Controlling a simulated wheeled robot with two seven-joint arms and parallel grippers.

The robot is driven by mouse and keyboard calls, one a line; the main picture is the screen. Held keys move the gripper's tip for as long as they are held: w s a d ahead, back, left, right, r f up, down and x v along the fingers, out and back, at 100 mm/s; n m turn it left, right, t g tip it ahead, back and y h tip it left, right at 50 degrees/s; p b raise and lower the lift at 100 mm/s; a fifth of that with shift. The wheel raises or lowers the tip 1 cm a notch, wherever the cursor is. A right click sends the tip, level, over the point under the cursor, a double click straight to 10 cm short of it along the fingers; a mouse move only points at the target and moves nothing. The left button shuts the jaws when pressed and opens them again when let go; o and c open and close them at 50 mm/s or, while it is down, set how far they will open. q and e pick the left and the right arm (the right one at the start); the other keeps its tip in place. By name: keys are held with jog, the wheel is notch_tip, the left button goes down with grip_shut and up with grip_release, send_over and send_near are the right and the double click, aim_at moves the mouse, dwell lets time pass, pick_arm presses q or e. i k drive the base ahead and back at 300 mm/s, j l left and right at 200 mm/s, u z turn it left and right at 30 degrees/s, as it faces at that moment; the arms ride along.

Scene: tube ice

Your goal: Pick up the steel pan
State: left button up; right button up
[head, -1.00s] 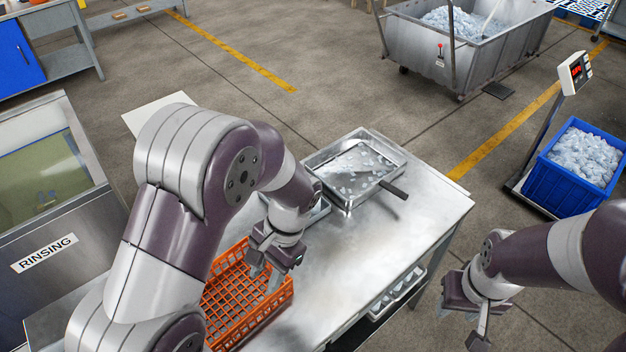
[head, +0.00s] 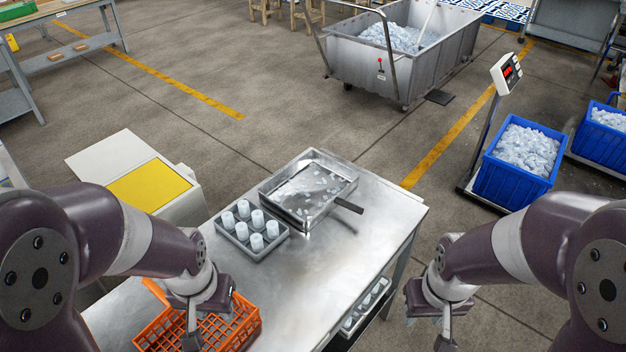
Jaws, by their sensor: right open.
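The steel pan (head: 322,212) is a shallow rectangular metal tray on the far part of the steel table (head: 335,270). Ice pieces are scattered in it, and a dark handle (head: 348,206) sticks out on its right side. My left gripper (head: 207,326) is low over the orange crate, apart from the pan; its finger gap is not clear. My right gripper (head: 442,326) is open and empty, beyond the table's right edge and apart from the pan.
A grey tray with several white cups (head: 257,242) stands just left of the pan. An orange crate (head: 245,335) is at the table's near left. A scale with a blue ice bin (head: 515,188) stands on the floor at right.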

aim_at(303, 194)
jog(key=l+u, duration=0.15)
jog(key=u, duration=2.55)
jog(key=z, duration=2.6)
jog(key=i+l+u, duration=0.1)
jog(key=u, duration=1.05)
jog(key=l+u, duration=0.3)
jog(key=l, duration=0.3)
jog(key=l+u, duration=0.3)
jog(key=l, duration=0.35)
jog(key=k+l+u, duration=0.1)
jog(key=l+u, duration=0.2)
jog(key=l, duration=0.55)
jog(key=k, duration=0.05)
